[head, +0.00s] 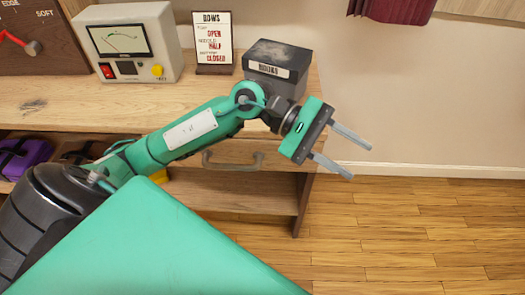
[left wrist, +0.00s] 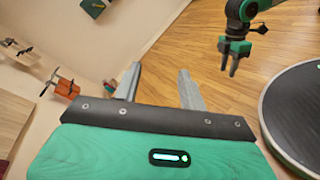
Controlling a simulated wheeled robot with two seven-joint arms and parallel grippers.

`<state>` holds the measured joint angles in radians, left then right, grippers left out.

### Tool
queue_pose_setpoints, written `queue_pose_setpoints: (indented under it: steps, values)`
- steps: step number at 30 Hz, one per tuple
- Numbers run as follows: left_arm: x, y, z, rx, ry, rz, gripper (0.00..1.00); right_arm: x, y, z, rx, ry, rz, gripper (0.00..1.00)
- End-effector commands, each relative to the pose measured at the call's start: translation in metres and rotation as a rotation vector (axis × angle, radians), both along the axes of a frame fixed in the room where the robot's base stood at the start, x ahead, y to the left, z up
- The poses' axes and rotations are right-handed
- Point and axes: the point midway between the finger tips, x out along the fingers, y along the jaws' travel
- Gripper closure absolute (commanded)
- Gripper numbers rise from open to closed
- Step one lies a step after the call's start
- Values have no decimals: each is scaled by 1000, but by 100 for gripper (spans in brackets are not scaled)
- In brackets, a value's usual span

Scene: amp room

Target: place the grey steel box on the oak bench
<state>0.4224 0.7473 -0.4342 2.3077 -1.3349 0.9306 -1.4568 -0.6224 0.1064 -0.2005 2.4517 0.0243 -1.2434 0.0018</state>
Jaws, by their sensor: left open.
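A dark grey box (head: 283,54) with a lid and a white label stands on the right end of the wooden bench (head: 120,98); it looks like the grey steel box. My left arm crosses in front of its lower part. My left gripper (head: 360,162) is open and empty, past the bench's right end, above the floor and apart from the box. In the left wrist view its two fingers (left wrist: 160,78) are spread with nothing between them. My right gripper (left wrist: 230,66) hangs at the upper right of that view; its jaw gap is too small to judge.
A meter box (head: 125,45) and a small sign (head: 213,45) stand on the bench left of the grey box. A drawer handle (head: 232,160) is on the bench front. A purple item (head: 25,158) lies on the shelf below. The wooden floor (head: 420,240) at the right is clear.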

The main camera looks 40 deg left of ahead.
Motion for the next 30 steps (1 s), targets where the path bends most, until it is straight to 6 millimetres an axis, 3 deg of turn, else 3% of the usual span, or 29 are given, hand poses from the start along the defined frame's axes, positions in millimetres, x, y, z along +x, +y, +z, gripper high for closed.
queue_pose_setpoints:
  steps: [2, 5, 8, 11, 14, 17, 21, 22, 27, 30]
  values:
    - [-6, -11, 18, -234, 228, 40, 58, 0, 0, 0, 0, 0, 0, 64]
    - [0, -10, 40, -517, 531, 94, 58, 0, 0, 0, 0, 0, 0, 64]
    - [16, 5, 50, -794, 851, 146, 58, 0, 0, 0, 0, 0, 0, 64]
    - [36, 29, 42, -1068, 1181, 199, 58, 0, 0, 0, 0, 0, 0, 64]
    - [55, 56, 15, -1345, 1512, 254, 58, 0, 0, 0, 0, 0, 0, 64]
    - [65, 82, -30, -1629, 1834, 313, 58, 0, 0, 0, 1, 0, 1, 64]
    - [56, 109, -115, -2051, 2253, 412, 58, 0, 0, 0, 1, 0, 1, 64]
    - [50, 113, -135, 2065, -2246, -421, 58, 0, 0, 0, 1, 0, 1, 64]
    - [-13, 116, -238, 1690, -1679, -389, 58, 0, 0, 0, 1, 0, 1, 64]
    - [-55, 109, -277, 1531, -1420, -384, 58, 0, 0, 0, 1, 0, 1, 64]
